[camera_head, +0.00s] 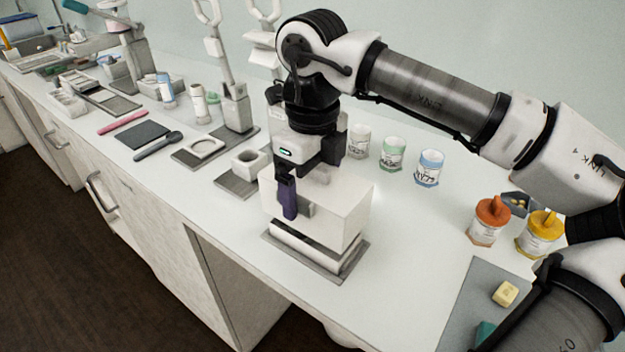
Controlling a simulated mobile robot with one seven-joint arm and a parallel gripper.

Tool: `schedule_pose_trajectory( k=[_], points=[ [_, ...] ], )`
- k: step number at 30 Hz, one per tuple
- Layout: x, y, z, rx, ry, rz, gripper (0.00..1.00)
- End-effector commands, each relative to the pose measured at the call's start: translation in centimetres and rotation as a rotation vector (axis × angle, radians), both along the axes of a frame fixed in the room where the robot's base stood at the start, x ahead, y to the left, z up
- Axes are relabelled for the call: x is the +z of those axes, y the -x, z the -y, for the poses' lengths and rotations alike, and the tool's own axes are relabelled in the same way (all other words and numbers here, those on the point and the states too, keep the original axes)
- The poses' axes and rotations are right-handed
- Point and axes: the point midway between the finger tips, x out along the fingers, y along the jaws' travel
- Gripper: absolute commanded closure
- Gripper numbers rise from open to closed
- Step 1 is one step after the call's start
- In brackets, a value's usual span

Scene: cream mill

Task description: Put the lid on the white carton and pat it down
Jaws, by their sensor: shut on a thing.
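My gripper (292,200) points down, and one dark purple finger shows against the near side of a white box-shaped lid (335,222). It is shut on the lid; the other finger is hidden. The lid is directly over the white carton (312,258), which stands on a grey base plate (358,262) near the counter's front edge. Only a low strip of the carton shows under the lid, with a dark band between them. I cannot tell whether the lid touches the carton.
A small white cup on a grey plate (236,183) is close to the left. White, green (393,153) and blue (430,167) jars stand behind. Orange (488,222) and yellow (540,234) jars and a grey mat (480,290) are on the right. The counter right of the carton is clear.

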Motion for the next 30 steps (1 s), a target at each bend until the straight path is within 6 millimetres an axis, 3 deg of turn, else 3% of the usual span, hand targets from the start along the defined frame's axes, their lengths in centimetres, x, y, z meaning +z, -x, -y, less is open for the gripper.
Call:
schedule_pose_trajectory(
  k=[30],
  points=[
    [-2.5,0.0,0.0,0.0,0.0,0.0,0.31]
  ],
)
